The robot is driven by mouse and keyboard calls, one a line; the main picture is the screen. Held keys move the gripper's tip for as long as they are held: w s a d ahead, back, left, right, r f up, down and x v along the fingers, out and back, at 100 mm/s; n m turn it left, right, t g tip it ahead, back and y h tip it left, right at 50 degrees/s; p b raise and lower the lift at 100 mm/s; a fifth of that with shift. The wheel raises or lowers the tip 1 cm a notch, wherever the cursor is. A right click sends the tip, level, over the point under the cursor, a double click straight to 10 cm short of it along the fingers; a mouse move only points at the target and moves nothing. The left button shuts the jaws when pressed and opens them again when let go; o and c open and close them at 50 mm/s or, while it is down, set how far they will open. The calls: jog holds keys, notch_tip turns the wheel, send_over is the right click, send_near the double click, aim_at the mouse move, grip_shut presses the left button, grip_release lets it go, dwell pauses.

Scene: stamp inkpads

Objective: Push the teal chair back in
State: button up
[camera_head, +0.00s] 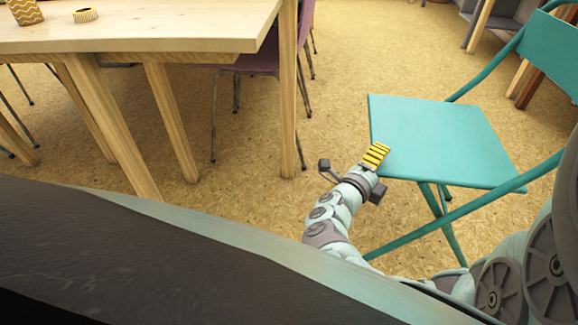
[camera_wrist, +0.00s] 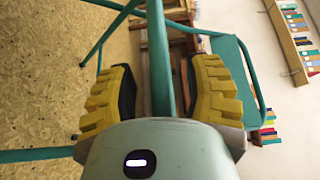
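The teal chair (camera_head: 440,135) stands at the right in the head view, with its flat seat and its backrest at the right edge. My gripper (camera_head: 376,157) is at the near left edge of the seat, with one yellow-padded finger showing over it. In the wrist view the seat (camera_wrist: 158,50) appears edge-on, as a teal strip between the two fingers of my gripper (camera_wrist: 160,90). The fingers are apart, with gaps visible on both sides of the strip. The chair's backrest (camera_wrist: 232,75) shows behind the right finger. The other finger is hidden in the head view.
A light wooden table (camera_head: 150,40) stands at the upper left, bearing a yellow patterned cup (camera_head: 25,12) and a small roll (camera_head: 85,15). A purple chair (camera_head: 258,55) is beneath its right end. Bare floor (camera_head: 335,85) lies between table and teal chair.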

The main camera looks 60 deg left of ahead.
grip_shut()
jog(key=shift+s, duration=0.1)
dwell(0.5)
